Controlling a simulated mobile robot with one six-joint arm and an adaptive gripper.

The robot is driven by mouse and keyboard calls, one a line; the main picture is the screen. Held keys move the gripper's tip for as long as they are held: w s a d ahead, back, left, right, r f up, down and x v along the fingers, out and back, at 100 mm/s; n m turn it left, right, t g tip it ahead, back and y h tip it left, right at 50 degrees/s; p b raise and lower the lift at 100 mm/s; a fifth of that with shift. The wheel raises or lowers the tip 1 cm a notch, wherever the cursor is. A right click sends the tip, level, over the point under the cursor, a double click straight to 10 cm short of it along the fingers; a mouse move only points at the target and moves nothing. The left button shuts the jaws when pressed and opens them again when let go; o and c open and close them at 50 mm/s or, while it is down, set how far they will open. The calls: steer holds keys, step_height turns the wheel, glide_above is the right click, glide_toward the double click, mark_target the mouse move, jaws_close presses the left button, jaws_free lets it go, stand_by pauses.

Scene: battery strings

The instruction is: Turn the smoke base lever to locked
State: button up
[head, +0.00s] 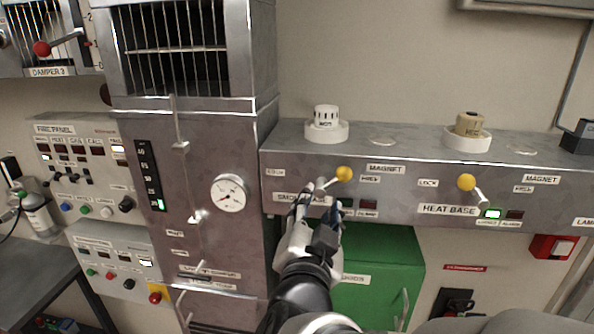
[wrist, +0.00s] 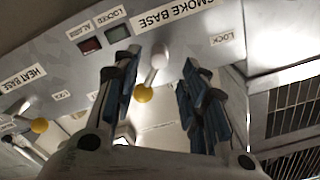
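The smoke base lever (head: 344,173) has a yellow ball knob and a pale shaft; it points right and slightly up, away from the LOCK label at its left. In the wrist view, its yellow knob (wrist: 143,93) sits between the fingers. My gripper (head: 317,203) is open just below and in front of the lever, partly covering the SMOKE BASE label (head: 290,198). In the wrist view, the blue-padded fingers (wrist: 155,75) stand on either side of the lever with gaps; I see no grip on it. The smoke base lamps (wrist: 104,39) look dark.
The heat base lever (head: 466,181) stands to the right, tilted up-left toward LOCK, with its green lamp (head: 490,213) lit. A tall metal duct (head: 205,160) with a gauge is close at the left. A green box (head: 385,260) is below the panel. Detectors sit on the bench top.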

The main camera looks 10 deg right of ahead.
mark_target(320, 194)
steer(key=x, duration=0.7)
steer(key=shift+s+f, duration=0.1)
steer(key=shift+f, duration=0.05)
steer(key=shift+c, duration=0.2)
jaws_close()
stand_by(0.4)
